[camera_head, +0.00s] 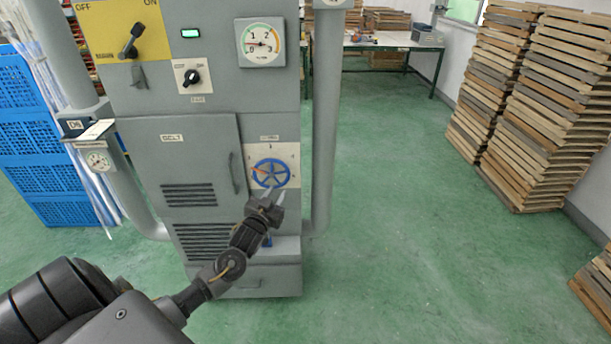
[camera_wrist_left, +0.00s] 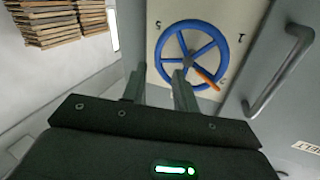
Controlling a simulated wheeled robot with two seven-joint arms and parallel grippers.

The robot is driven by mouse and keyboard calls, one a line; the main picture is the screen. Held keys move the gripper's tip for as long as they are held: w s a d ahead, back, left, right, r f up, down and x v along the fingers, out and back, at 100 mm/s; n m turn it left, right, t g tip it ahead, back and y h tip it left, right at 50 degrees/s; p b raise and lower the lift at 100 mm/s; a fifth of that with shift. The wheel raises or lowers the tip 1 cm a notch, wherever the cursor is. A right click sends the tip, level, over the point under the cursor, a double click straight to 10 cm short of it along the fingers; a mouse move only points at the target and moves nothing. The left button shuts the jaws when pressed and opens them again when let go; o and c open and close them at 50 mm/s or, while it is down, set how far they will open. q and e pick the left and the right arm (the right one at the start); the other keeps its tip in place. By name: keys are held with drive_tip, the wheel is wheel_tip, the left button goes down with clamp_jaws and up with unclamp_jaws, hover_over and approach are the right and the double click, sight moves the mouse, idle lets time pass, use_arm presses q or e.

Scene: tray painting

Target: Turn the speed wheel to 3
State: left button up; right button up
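The speed wheel (camera_head: 270,173) is a blue spoked handwheel on a pale plate on the grey machine's front. In the left wrist view the wheel (camera_wrist_left: 190,55) fills the upper middle, with an orange pointer (camera_wrist_left: 208,79) towards the lower right. Marks stand around it on the plate; I cannot read them surely. My left gripper (camera_head: 272,196) is just in front of the wheel's lower part. In the left wrist view its two fingers (camera_wrist_left: 158,86) are apart with nothing between them. One fingertip overlaps the wheel's rim; I cannot tell whether it touches. My right gripper is not seen.
A belt door with a handle (camera_head: 233,173) stands left of the wheel; the handle is close in the left wrist view (camera_wrist_left: 280,72). A grey pipe (camera_head: 325,130) runs down at the right. A gauge (camera_head: 261,42) sits above.

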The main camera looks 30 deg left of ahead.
sight(287, 175)
use_arm(q)
drive_tip(key=shift+n, duration=0.5)
drive_tip(key=x, duration=0.3)
drive_tip(key=p+x, duration=0.1)
drive_tip(key=x, duration=0.6)
drive_tip(key=shift+w+r+p, duration=0.35)
drive_tip(key=shift+p, duration=0.05)
clamp_jaws()
drive_tip(key=shift+a+r, duration=0.15)
drive_tip(key=shift+a, duration=0.05)
